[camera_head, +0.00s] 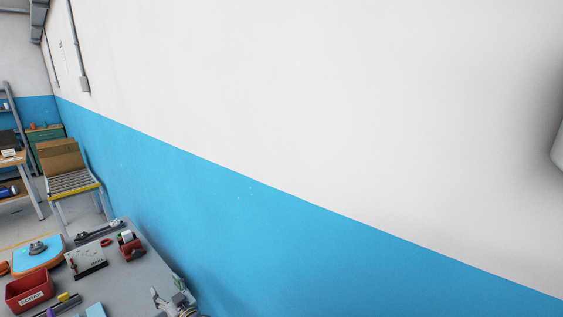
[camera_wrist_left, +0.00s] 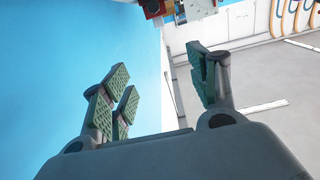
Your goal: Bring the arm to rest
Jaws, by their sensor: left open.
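My left gripper (camera_head: 169,296) shows at the bottom of the head view, in front of the right edge of the grey workbench (camera_head: 150,268) and close to the blue lower wall. In the left wrist view its green ribbed finger pads (camera_wrist_left: 160,92) stand wide apart, with nothing between them. The gripper is open and empty. Most of the left arm is out of the picture. My right gripper is in neither view.
A roller table with a cardboard box (camera_head: 60,158) stands behind. The blue and white wall (camera_head: 250,215) bounds the right side.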

